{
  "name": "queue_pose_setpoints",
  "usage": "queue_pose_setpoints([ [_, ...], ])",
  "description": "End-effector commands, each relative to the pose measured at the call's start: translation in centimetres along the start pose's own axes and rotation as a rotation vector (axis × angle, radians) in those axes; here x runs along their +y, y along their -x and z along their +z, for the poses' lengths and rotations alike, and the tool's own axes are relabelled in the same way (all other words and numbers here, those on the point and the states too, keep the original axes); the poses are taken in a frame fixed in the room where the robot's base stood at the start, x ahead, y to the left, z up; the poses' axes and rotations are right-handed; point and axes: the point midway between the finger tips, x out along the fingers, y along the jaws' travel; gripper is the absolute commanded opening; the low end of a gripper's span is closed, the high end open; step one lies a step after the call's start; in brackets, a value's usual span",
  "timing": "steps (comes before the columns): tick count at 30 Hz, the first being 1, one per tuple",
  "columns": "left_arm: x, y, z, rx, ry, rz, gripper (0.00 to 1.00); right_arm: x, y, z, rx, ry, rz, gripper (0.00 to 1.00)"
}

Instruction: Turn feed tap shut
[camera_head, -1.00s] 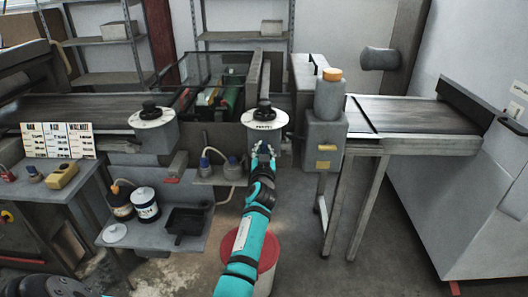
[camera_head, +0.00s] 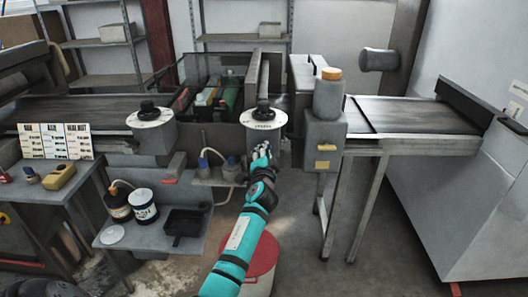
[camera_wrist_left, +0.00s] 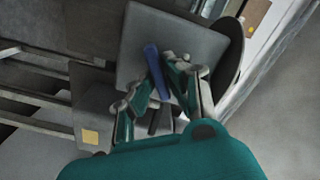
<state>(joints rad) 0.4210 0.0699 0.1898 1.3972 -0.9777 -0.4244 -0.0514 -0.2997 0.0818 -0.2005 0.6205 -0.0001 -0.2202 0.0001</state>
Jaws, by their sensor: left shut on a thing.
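The feed tap's blue lever (camera_wrist_left: 156,72) shows in the left wrist view, against the front of a grey box (camera_wrist_left: 170,45). My left gripper (camera_wrist_left: 166,88) is shut on this lever, with the fingers on both sides of it. The lever slants a little in that view, and its lower part is hidden between the fingers. In the head view my left gripper (camera_head: 262,152) is just below the round white dial (camera_head: 264,120) with a black knob. The tap is mostly hidden there by my fingers. My right gripper is not in view.
A second dial (camera_head: 150,117) sits to the left. Blue-capped containers (camera_head: 205,166) stand close left of my gripper. A shelf below holds a dark jar, a white can (camera_head: 145,204) and a black tray (camera_head: 184,222). A red-lidded drum (camera_head: 262,262) stands under my forearm.

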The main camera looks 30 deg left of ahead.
Motion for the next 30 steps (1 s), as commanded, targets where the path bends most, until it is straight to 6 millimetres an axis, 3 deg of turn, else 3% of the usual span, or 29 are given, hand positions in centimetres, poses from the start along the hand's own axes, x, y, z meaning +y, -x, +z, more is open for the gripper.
queue_pose_setpoints([
  [15,0.2,0.0,0.0,0.001,-0.441,0.000,0.00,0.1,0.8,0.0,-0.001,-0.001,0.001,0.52],
  [30,0.4,0.0,0.1,0.001,-0.612,0.002,0.00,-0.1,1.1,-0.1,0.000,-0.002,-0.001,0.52],
])
